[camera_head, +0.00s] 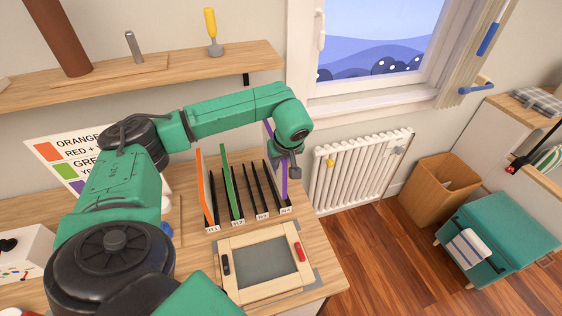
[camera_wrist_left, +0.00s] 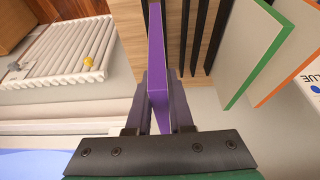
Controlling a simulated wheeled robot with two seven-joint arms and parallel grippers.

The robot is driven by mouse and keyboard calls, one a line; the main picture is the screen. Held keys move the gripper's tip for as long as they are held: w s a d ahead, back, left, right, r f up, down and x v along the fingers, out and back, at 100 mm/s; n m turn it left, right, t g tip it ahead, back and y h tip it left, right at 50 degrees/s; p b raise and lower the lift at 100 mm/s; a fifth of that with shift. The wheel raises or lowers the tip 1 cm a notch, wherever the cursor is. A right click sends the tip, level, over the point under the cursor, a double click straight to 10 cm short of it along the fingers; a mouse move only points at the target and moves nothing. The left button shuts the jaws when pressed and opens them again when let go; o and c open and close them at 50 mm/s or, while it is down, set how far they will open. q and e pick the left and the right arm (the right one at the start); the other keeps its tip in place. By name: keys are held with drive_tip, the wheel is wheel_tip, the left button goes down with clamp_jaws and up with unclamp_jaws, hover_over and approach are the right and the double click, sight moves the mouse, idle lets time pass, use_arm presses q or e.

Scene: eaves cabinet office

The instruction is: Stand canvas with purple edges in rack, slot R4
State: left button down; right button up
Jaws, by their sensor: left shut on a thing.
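The canvas with purple edges (camera_head: 284,184) is upright at the right end of the rack, by the slot labelled R4 (camera_head: 285,210). My left gripper (camera_head: 293,168) is shut on its top edge; the left wrist view shows the purple edge (camera_wrist_left: 157,60) between the two fingers (camera_wrist_left: 158,100). Whether its lower edge sits fully in the slot I cannot tell. The rack (camera_head: 249,190) has black dividers on the wooden desk. An orange-edged canvas (camera_head: 205,190) stands at R1 and a green-edged canvas (camera_head: 228,180) at R2. R3 looks empty. My right gripper is out of view.
A wooden frame with a grey panel (camera_head: 262,262) lies in front of the rack. A colour chart (camera_head: 62,158) is behind my left arm. A white radiator (camera_head: 355,170) is right of the desk, and a shelf (camera_head: 170,75) runs above.

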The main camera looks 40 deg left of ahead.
use_arm(q)
drive_tip(key=shift+w+d+f+b, duration=0.25)
drive_tip(key=shift+f+b, duration=0.2)
drive_tip(key=shift+f, duration=0.1)
wheel_tip(320, 180, down, 5)
drive_tip(key=b, duration=0.3)
drive_tip(key=shift+s+a+f+b, duration=0.1)
drive_tip(key=shift+s+b, duration=0.05)
drive_tip(key=shift+b, duration=0.25)
drive_tip(key=shift+f+b, duration=0.35)
drive_tip(key=shift+f, duration=0.1)
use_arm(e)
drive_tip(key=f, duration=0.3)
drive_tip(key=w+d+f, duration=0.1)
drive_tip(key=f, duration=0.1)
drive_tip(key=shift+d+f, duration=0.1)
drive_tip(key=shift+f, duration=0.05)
use_arm(q)
drive_tip(key=c, duration=0.7)
unclamp_jaws()
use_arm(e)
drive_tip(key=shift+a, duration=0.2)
use_arm(q)
drive_tip(key=b+v, duration=0.2)
drive_tip(key=v, duration=1.2)
drive_tip(key=shift+r, duration=0.35)
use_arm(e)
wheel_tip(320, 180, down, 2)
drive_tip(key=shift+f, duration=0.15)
